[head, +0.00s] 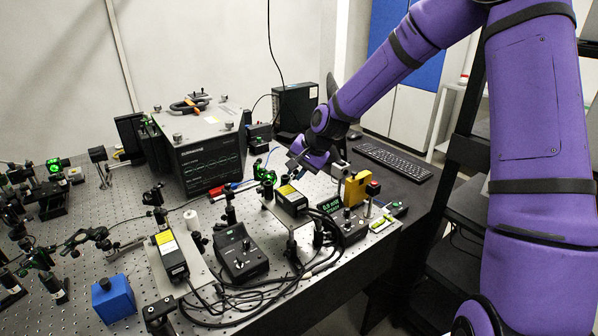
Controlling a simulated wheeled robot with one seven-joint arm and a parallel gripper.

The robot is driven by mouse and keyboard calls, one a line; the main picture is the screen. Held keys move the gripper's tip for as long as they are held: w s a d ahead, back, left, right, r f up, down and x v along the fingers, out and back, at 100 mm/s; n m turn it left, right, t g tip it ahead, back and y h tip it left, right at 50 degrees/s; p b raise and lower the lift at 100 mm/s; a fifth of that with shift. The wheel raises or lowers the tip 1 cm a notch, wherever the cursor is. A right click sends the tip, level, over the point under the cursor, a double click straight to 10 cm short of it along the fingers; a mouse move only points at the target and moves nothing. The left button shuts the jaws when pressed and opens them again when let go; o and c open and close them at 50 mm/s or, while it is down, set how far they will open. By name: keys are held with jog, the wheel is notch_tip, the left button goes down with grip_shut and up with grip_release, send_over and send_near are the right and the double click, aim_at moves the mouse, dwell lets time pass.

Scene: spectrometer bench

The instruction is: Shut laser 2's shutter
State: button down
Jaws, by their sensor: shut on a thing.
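A black laser box with a yellow label (291,200) stands on a raised plate at the middle of the bench. A similar black laser box with a yellow label (171,255) stands at the front left. I cannot read which one is laser 2. My gripper (294,166) is low at the far end of the middle laser box, its fingers shut on a small part there that looks like the shutter. The fingers and wrist mostly hide this part, so I cannot tell the shutter's position.
A black controller (240,254) and a display unit (344,224) stand near the front, with loose cables between them. A yellow box (356,188) is right of my gripper. A large black instrument (207,150) stands behind, a blue box (113,300) front left.

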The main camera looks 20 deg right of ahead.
aim_at(286, 179)
jog(key=shift+s+a+h, duration=0.35)
jog(key=shift+a+h, duration=0.2)
jog(key=shift+h, duration=0.15)
jog(key=shift+s+a+r+n+t+h, duration=0.15)
jog(key=shift+a+n+t+h, duration=0.15)
jog(key=shift+h, duration=0.3)
jog(key=shift+s+a+r+n+t+h, duration=0.1)
jog(key=shift+a+n+t+h, duration=0.15)
jog(key=shift+h, duration=0.35)
jog(key=shift+s+a+r+n+t+h, duration=0.15)
jog(key=shift+a+t+h, duration=0.15)
jog(key=shift+h, duration=0.35)
jog(key=shift+a+f+n+t+h, duration=0.15)
jog(key=shift+a+h, duration=0.2)
jog(key=shift+h, duration=0.3)
jog(key=shift+a+r, duration=0.15)
jog(key=shift+r, duration=0.05)
jog(key=shift+r+t+h, duration=0.25)
jog(key=shift+t+h, duration=0.05)
jog(key=c, duration=1.1)
grip_release()
